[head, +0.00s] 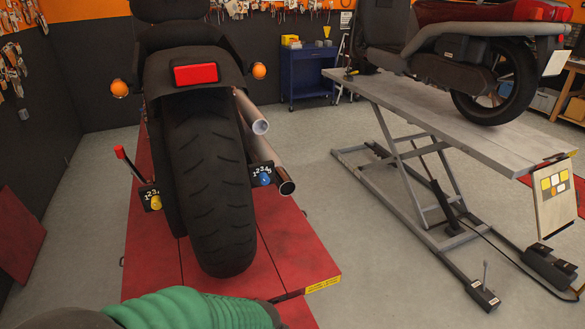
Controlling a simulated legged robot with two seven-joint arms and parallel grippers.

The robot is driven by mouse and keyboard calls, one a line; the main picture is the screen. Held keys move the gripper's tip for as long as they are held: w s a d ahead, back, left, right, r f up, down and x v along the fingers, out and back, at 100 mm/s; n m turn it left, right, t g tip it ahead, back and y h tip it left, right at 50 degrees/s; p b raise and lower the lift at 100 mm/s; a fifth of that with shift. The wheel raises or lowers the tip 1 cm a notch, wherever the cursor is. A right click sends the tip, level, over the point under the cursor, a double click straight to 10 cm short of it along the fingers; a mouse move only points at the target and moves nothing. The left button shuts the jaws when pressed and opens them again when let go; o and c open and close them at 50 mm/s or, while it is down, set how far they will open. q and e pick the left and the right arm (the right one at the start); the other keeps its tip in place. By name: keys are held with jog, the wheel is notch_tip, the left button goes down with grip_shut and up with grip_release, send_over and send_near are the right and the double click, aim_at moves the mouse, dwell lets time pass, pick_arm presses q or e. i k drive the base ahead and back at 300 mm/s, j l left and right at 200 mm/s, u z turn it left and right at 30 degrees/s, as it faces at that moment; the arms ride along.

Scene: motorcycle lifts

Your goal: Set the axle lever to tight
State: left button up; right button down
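The motorcycle (215,190) stands on the red lift with its rear wheel toward me. A lever with a red handle (120,152) sticks up and to the left beside the left side of the rear wheel. Next to its lower end is a black plate with numbers and a yellow knob (156,202). A similar numbered plate with a blue knob (265,179) is on the right side of the wheel. No "tight" mark can be read here, so the lever's setting is unclear. Neither of my grippers is in view.
The red lift platform (155,265) lies low under the motorcycle. Two exhaust pipes (262,150) jut out right of the wheel. A raised grey lift (430,105) with another motorcycle stands at the right. Grey floor (350,240) is clear between the lifts.

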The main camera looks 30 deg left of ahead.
aim_at(119, 151)
jog(key=k+u, duration=0.6)
jog(key=u, duration=1.05)
jog(key=j, duration=0.45)
jog(key=i+j, duration=0.15)
jog(key=j, duration=0.35)
jog(key=i+j, duration=0.2)
jog(key=j, duration=0.15)
jog(key=i+j, duration=0.2)
jog(key=j, duration=0.2)
jog(key=i+j+z, duration=0.1)
jog(key=j, duration=0.25)
jog(key=i+j, duration=0.25)
jog(key=j, duration=0.15)
jog(key=i+j, duration=0.1)
jog(key=i, duration=0.3)
jog(key=i+j, duration=0.1)
jog(key=i, duration=0.35)
jog(key=z, duration=0.05)
